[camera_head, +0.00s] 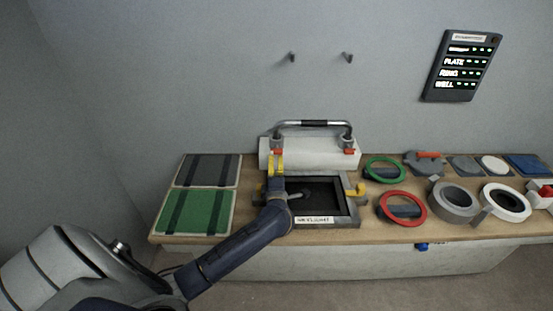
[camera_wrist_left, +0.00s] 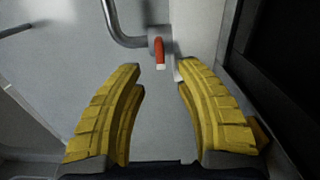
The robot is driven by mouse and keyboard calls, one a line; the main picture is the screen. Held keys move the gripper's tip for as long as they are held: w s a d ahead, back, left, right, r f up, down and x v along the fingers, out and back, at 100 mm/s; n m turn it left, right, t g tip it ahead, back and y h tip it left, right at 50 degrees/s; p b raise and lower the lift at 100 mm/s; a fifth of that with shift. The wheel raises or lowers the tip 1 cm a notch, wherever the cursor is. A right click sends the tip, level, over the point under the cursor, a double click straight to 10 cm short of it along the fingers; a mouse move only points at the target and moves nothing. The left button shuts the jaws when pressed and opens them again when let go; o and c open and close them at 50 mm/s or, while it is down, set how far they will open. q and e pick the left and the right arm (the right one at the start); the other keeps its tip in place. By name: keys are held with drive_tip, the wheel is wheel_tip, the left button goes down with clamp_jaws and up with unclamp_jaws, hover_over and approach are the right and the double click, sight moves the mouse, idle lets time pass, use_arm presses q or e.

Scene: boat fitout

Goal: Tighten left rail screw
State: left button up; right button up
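The grab rail (camera_head: 312,124) is a grey bent tube with a dark middle grip. It stands on a white block (camera_head: 312,156) at the back of the bench. The left rail screw (camera_head: 278,151) has a red handle at the rail's left foot; in the left wrist view the red handle (camera_wrist_left: 160,52) hangs below a round grey fitting (camera_wrist_left: 159,36). A second red handle (camera_head: 350,150) sits at the right foot. My left gripper (camera_head: 277,160) is by the left foot. In its wrist view the yellow fingers (camera_wrist_left: 160,72) are apart and empty, with the red handle just beyond their tips. My right gripper is out of view.
A dark framed opening (camera_head: 345,214) with yellow latches lies in front of the block. Green (camera_head: 384,180) and red (camera_head: 421,217) rings and several grey and white parts are on the right. Green (camera_head: 166,212) and grey (camera_head: 180,170) panels lie on the left.

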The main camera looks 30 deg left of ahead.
use_arm(q)
drive_tip(key=shift+v, duration=2.45)
drive_tip(key=shift+r, duration=0.1)
